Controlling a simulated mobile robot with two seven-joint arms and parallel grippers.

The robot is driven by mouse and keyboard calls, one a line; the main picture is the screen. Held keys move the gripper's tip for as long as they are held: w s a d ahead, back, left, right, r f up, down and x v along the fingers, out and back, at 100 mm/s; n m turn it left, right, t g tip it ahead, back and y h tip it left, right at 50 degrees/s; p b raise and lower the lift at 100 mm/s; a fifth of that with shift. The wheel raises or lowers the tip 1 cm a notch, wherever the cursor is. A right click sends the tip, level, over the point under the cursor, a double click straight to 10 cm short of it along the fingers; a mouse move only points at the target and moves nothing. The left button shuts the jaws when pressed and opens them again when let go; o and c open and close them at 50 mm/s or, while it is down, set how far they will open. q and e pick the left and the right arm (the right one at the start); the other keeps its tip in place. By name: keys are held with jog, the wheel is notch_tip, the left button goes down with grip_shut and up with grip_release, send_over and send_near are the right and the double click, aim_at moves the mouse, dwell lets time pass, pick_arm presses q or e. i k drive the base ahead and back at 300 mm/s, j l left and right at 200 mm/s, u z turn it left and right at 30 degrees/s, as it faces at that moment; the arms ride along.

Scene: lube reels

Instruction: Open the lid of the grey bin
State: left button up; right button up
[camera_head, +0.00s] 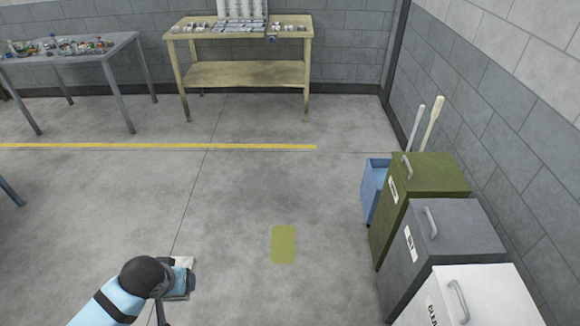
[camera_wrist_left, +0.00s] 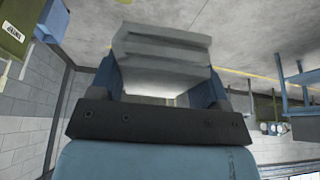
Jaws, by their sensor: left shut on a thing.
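The grey bin (camera_head: 400,275) stands at the right, between a green bin and a white bin. Its grey lid (camera_head: 460,235) is down, with a pale bar handle (camera_head: 431,222) on top and a white label on the front. My left gripper (camera_head: 181,275) is over the floor at the lower left, well apart from the bins. It is shut on a pale grey, layered thing (camera_wrist_left: 165,50), seen between the jaws in the left wrist view. Exactly what that thing is, I cannot tell. My right gripper is not in view.
The green bin (camera_head: 410,190) and white bin (camera_head: 485,295) flank the grey one. A blue container (camera_head: 374,185) with two long handles stands behind. A wooden workbench (camera_head: 245,73) and grey table (camera_head: 75,58) are at the back. The middle floor is clear, with a yellow patch (camera_head: 283,244).

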aim_at(447, 227)
jog(key=i+j+z, duration=0.2)
jog(key=i, duration=0.45)
jog(key=i+z, duration=0.15)
jog(key=i, duration=0.55)
